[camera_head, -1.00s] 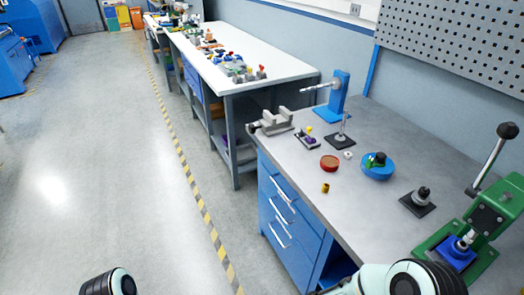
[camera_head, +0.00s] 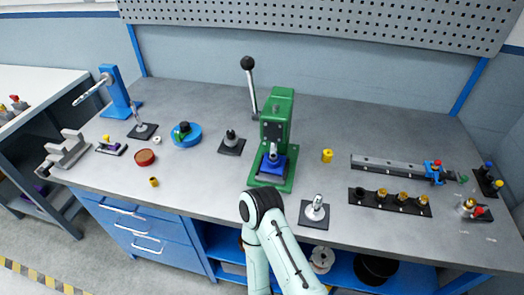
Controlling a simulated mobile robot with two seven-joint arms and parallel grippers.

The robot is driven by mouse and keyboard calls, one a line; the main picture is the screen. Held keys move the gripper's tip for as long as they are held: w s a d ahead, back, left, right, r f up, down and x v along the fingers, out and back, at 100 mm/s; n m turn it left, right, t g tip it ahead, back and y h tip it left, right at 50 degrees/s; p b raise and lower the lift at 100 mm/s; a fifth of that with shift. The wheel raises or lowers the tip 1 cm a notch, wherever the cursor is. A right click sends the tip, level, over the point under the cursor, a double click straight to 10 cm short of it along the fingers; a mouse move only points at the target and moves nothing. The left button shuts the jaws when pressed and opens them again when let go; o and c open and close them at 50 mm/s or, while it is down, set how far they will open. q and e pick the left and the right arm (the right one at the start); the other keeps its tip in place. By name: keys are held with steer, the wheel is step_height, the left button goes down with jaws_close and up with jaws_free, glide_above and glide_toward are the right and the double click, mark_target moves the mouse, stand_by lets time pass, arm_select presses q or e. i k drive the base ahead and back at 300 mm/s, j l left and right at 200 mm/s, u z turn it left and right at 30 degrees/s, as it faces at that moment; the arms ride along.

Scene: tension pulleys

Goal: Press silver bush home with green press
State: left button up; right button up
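The green press (camera_head: 276,118) stands on the bench with its black-knobbed lever (camera_head: 252,85) raised on the left. A blue block (camera_head: 270,174) sits in its base under the ram, with a small silver part (camera_head: 273,153) above it. I cannot tell if this part is the silver bush or the ram's tip. Another silver piece (camera_head: 316,206) stands upright on a dark square plate right of the press. One of my pale green arms rises from the bottom centre, its black joint just in front of the press base. Neither gripper shows.
To the right are a yellow ring (camera_head: 327,156), a rail (camera_head: 391,168) and a strip with several brass parts (camera_head: 390,200).

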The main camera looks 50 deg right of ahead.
mark_target(247, 63)
steer(key=z, duration=1.85)
